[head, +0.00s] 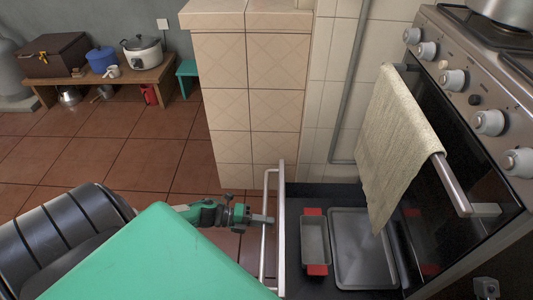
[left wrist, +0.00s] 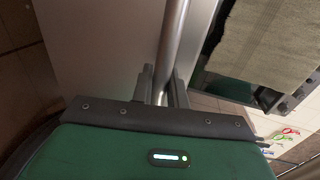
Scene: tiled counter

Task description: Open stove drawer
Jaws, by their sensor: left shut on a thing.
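The stove (head: 455,130) stands on the right in the head view. Its bottom drawer (head: 325,194) is pulled out, with its dark inside showing. The drawer front is seen edge-on, and its long metal handle (head: 267,185) faces left. My left gripper (head: 264,219) is shut on this handle near its middle. In the left wrist view the metal handle bar (left wrist: 168,45) runs up between the two fingers of my left gripper (left wrist: 162,88).
A loaf pan with red grips (head: 315,242) and a metal tray (head: 362,245) lie in the drawer. A towel (head: 395,135) hangs on the oven door bar above. A tiled block (head: 250,100) stands behind the drawer. Open tiled floor (head: 110,155) lies left.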

